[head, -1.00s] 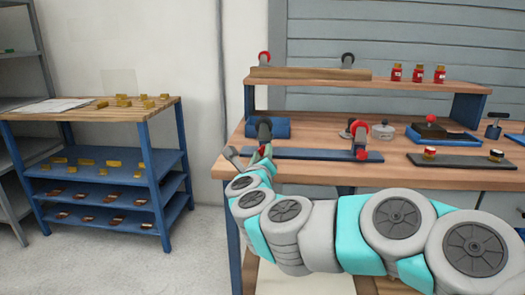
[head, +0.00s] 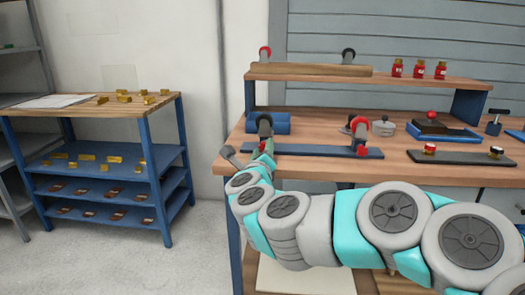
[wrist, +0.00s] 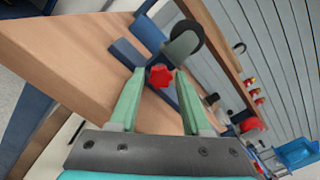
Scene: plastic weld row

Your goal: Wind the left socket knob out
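A red star-shaped knob (wrist: 160,76) shows in the wrist view, between the tips of my gripper's two green fingers. My gripper (wrist: 161,80) is open, and a gap shows beside the knob. A grey bracket with a black wheel (wrist: 186,40) rises just beyond the knob. In the head view, this left bracket (head: 265,125) stands at the left end of a dark blue bar (head: 315,150) on the bench. My gripper (head: 264,158) is at its near side, where the arm partly hides the knob. A second bracket with a red top (head: 361,132) stands at the bar's right end.
The wooden bench (head: 400,150) carries a blue block (head: 283,123) behind the left bracket. A dark plate with two knobs (head: 462,157) lies to the right. A raised shelf (head: 420,84) holds red jars. A blue rack (head: 160,160) stands at left, across open floor.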

